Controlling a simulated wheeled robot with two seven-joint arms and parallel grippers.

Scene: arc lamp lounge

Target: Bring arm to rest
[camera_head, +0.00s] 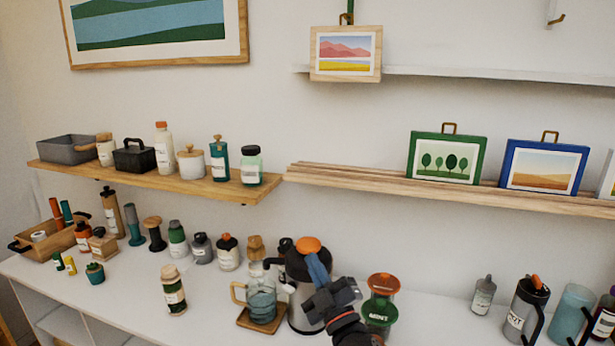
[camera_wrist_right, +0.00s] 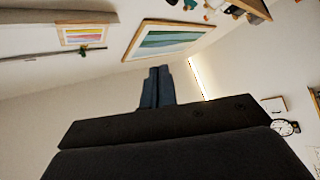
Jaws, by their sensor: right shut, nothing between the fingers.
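My right gripper (camera_head: 316,266) rises from the bottom of the head view, its blue fingers pointing up and to the left. It is shut and empty. In the right wrist view its closed fingers (camera_wrist_right: 157,86) stand in front of a bare wall. In the head view the gripper overlaps a steel pot with an orange top (camera_head: 309,244) and hides part of it. I cannot tell whether they touch. My left gripper is not in view.
A glass jug (camera_head: 262,301) stands on a wooden board left of the gripper. A red-and-green canister (camera_head: 381,302) stands to its right. Many bottles crowd the white counter (camera_head: 225,325). Above are a wooden shelf (camera_head: 215,189) and a picture ledge (camera_head: 380,188).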

